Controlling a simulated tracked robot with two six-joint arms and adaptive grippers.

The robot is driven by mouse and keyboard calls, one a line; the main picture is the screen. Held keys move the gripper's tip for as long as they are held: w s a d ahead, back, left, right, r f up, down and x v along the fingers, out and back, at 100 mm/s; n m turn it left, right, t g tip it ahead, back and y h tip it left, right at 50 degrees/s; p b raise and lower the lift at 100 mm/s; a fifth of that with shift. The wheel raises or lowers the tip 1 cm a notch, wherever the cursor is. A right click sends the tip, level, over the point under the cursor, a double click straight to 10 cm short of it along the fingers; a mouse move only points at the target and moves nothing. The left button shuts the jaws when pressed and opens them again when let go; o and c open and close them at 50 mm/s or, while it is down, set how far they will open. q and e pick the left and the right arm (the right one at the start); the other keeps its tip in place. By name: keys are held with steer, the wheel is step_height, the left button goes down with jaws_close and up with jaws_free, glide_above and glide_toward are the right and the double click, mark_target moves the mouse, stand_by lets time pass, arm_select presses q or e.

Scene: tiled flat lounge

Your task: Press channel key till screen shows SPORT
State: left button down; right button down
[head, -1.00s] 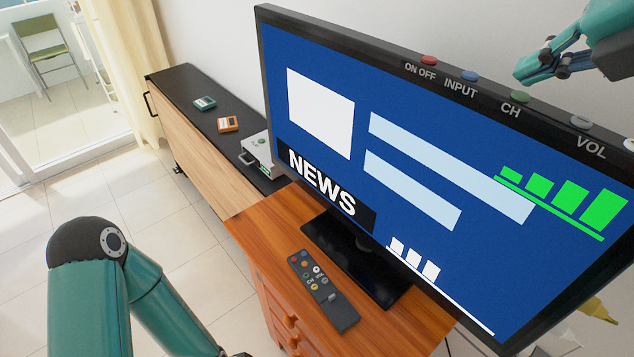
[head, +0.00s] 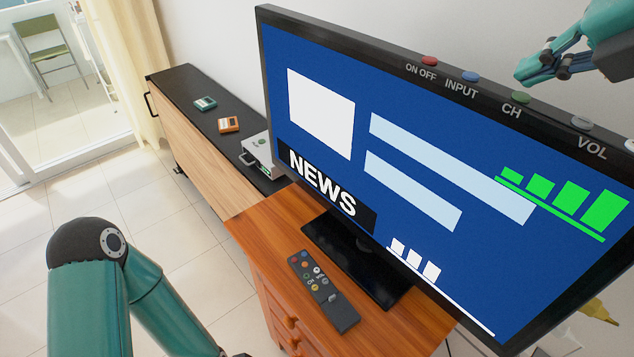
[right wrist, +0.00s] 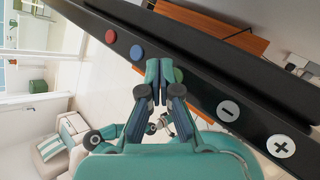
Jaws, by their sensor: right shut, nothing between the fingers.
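The TV screen (head: 330,120) shows a blue picture with the word NEWS. The green channel key (head: 523,97), labelled CH, sits on the TV's top edge. My right gripper (head: 522,77) is shut and empty, with its fingertips just above the green key in the head view. In the right wrist view, the shut fingertips (right wrist: 160,68) partly cover the green key (right wrist: 178,75). I cannot tell whether they touch it. My left arm enters the head view at lower left, with its gripper out of view.
Other keys on the top edge are red ON OFF (head: 429,60), blue INPUT (head: 470,76) and grey VOL (head: 582,122). A remote (head: 322,290) lies on the wooden cabinet (head: 265,235). A black-topped sideboard (head: 180,85) stands behind. Tiled floor is clear at left.

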mark_target(526, 97)
steer(key=shift+f, duration=0.4)
steer(key=shift+f+b, duration=0.15)
steer(key=shift+b, duration=0.15)
stand_by(0.5)
steer(key=shift+r+p, duration=0.65)
steer(key=shift+p, duration=0.05)
steer(key=shift+r, duration=0.1)
step_height(526, 97, up, 6)
steer(key=p, duration=0.6)
stand_by(0.5)
